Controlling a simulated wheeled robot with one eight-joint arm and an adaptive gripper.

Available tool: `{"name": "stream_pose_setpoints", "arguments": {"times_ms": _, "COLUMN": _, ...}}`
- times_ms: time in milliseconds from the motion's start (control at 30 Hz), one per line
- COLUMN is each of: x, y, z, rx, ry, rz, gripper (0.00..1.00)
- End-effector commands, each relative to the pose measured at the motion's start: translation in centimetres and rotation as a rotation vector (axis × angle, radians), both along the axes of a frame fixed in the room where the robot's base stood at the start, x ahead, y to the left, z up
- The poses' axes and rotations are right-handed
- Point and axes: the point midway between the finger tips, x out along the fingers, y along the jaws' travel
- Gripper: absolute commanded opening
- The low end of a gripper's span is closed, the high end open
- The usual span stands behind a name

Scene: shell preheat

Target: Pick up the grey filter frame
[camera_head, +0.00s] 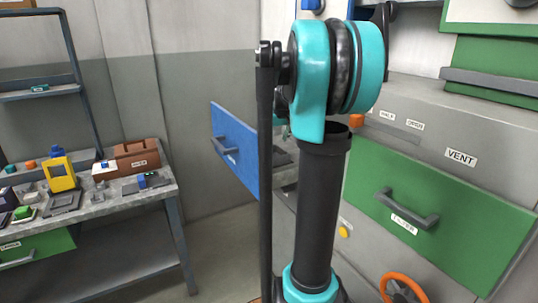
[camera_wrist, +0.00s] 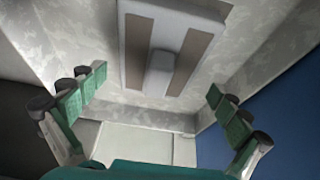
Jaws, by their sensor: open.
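In the wrist view, a light grey frame (camera_wrist: 137,43) with two brown strips and a raised grey block in its middle lies in a grey-walled compartment. It looks like the grey filter frame. My gripper (camera_wrist: 151,88) is open, with its green padded fingers wide apart. In the head view my arm stands in front of the open blue drawer (camera_head: 232,150).
A blue panel (camera_wrist: 280,110) borders the compartment at right in the wrist view. In the head view, a green-fronted panel (camera_head: 445,210) with a handle is at right, above an orange wheel (camera_head: 403,289). A workbench (camera_head: 105,208) with several small items stands left.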

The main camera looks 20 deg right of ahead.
Motion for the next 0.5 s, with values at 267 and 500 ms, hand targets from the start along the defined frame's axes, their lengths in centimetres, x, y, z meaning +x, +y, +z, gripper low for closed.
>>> {"name": "stream_pose_setpoints", "arguments": {"times_ms": 267, "x": 1.6, "y": 0.2, "z": -3.4, "rx": 0.0, "ry": 0.0, "rz": 0.0, "gripper": 1.0}}
{"name": "stream_pose_setpoints", "arguments": {"times_ms": 500, "x": 1.8, "y": 0.3, "z": -3.9, "rx": 0.0, "ry": 0.0, "rz": 0.0, "gripper": 1.0}}
